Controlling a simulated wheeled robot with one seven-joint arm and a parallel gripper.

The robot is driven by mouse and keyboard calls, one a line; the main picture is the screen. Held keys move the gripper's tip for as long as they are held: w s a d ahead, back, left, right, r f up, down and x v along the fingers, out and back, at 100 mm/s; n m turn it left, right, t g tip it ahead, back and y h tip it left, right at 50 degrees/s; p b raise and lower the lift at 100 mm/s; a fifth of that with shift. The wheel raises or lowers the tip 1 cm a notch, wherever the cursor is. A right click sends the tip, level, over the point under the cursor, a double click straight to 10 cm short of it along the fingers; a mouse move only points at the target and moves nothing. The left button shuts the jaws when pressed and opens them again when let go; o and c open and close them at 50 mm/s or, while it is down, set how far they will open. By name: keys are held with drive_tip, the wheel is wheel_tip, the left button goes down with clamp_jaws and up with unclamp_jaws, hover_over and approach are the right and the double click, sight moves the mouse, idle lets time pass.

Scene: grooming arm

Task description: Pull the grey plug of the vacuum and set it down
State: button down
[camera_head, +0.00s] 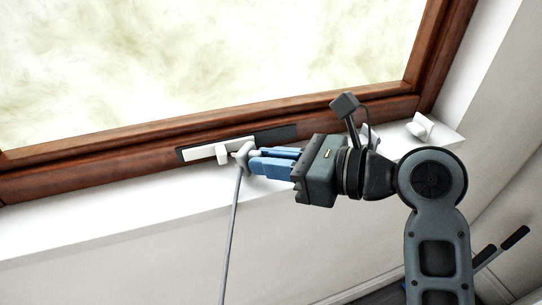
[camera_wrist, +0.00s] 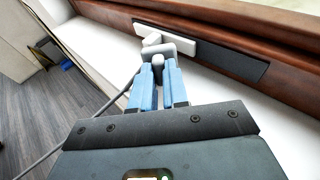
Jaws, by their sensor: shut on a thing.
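The grey plug (camera_head: 243,154) is at the fingertips of my gripper (camera_head: 258,161), beside the socket strip on the window frame. Its grey cord (camera_head: 231,235) hangs down over the sill edge. In the wrist view my gripper's blue fingers (camera_wrist: 158,80) are closed on the rear part of the plug (camera_wrist: 158,59). The strip has a white section (camera_head: 205,151) and a dark section (camera_head: 275,134). The plug's front is close to the white section. I cannot tell whether its pins are in the socket.
A brown wooden window frame (camera_head: 340,112) runs behind the strip. The white sill (camera_head: 110,222) has bare room at left. A small white object (camera_head: 420,125) is at the sill's right end. The wrist view shows wooden floor (camera_wrist: 60,115) below the sill.

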idle(0.4)
drive_tip(key=c, duration=1.1)
unclamp_jaws()
drive_tip(key=shift+o, duration=0.2)
drive_tip(key=v, duration=0.7)
drive_tip(key=shift+s+d, duration=0.25)
drive_tip(key=shift+d, duration=0.1)
drive_tip(key=shift+d, duration=0.1)
